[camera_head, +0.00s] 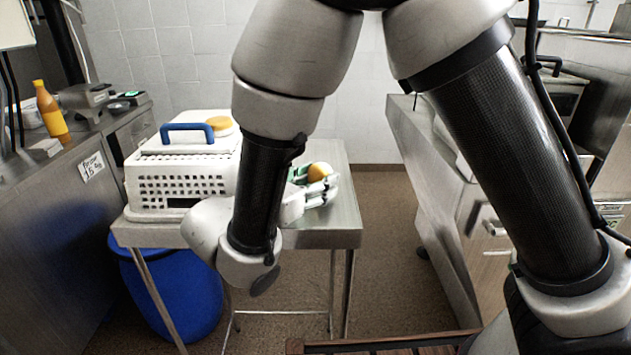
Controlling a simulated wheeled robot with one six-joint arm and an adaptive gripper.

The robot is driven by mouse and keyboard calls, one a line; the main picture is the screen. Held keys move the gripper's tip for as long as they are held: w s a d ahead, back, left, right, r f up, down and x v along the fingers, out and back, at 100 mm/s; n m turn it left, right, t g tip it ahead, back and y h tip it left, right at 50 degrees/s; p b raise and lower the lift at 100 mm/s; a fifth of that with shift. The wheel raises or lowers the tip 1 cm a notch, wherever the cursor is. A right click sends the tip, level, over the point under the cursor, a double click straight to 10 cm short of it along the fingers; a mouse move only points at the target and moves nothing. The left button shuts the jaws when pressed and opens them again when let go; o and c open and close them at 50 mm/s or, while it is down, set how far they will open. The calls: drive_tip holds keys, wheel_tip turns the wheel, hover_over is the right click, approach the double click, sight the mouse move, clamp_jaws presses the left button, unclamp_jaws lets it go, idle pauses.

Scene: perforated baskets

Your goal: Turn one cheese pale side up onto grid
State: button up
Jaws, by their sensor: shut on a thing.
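A yellow-orange cheese (319,171) is at my gripper (328,188), over the right part of the steel table. My gripper is shut on this cheese; my arm hides part of the hand. Another yellow-orange round cheese (220,125) lies on top of the white perforated basket (180,187), near its right end. The basket stands on the table left of my gripper. I cannot make out a separate grid; the basket's top is seen at a low angle and partly hidden by my arm.
A blue handle (187,131) stands up from the basket's top. The small steel table (335,240) has a blue barrel (180,295) beneath it. Counters with a sauce bottle (50,112) are at left; a steel cabinet (440,190) is at right. Floor between table and cabinet is clear.

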drive_tip(key=shift+s+d+f, duration=0.15)
drive_tip(key=shift+d+f, duration=0.05)
drive_tip(key=shift+f, duration=0.3)
drive_tip(key=shift+s+d+f, duration=0.1)
drive_tip(key=shift+d+f, duration=0.05)
drive_tip(key=shift+f, duration=0.35)
drive_tip(key=o, duration=1.2)
drive_tip(key=shift+s+a+r, duration=0.15)
drive_tip(key=shift+s+a, duration=0.15)
drive_tip(key=shift+a, duration=0.15)
drive_tip(key=v, duration=0.3)
drive_tip(key=r+v, duration=0.1)
drive_tip(key=v, duration=0.3)
drive_tip(key=shift+a+r, duration=0.3)
drive_tip(key=shift+d+r, duration=0.1)
